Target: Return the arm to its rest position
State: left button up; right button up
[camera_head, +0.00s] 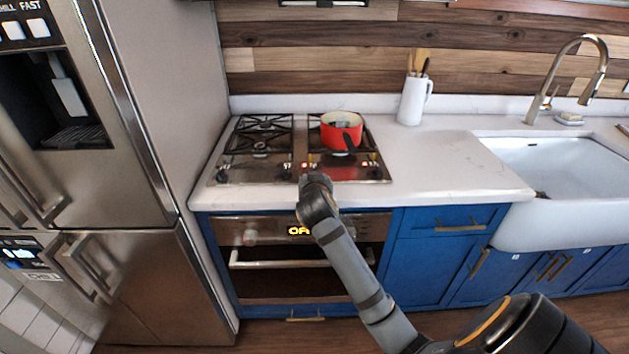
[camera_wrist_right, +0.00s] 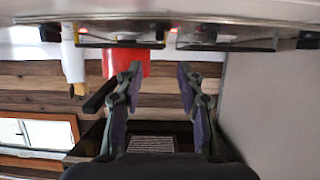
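My right arm comes in from the lower right in the head view. Its wrist end (camera_head: 316,183) is at the front edge of the stove, over the control knobs, and hides part of them. In the right wrist view, which is upside down, the two fingers of my right gripper (camera_wrist_right: 158,75) are apart with nothing held between them. A red pot (camera_head: 341,131) stands on the right rear part of the gas stove (camera_head: 232,172), with its black handle toward me. The pot also shows in the right wrist view (camera_wrist_right: 131,62), beyond the fingers. My left gripper is not in view.
A steel fridge (camera_head: 185,110) stands left of the stove. An oven (camera_head: 262,258) with a bar handle is below it. A white utensil jug (camera_head: 412,101) stands at the back of the counter (camera_head: 440,165), left of the sink (camera_head: 560,180). The counter between stove and sink is clear.

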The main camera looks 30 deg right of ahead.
dwell(0.4)
jog(key=s+a+f+n+g+y, duration=0.2)
jog(key=s+a+f+g, duration=0.15)
jog(key=s+f, duration=0.45)
jog(key=s+a+f+n+g+y, duration=0.2)
jog(key=s+a+f+n, duration=0.15)
jog(key=s+f, duration=0.45)
jog(key=s+a+f+n+g+y, duration=0.2)
jog(key=s+a+f, duration=0.25)
jog(key=s, duration=0.65)
notch_tip(320, 180, down, 26)
jog(key=s+d+g, duration=0.2)
jog(key=d, duration=0.1)
jog(key=s+f, duration=1.5)
jog(key=s, duration=0.3)
jog(key=shift+s+d+m+g+p, duration=0.35)
jog(key=shift+d+p, duration=0.05)
jog(key=shift+d, duration=0.05)
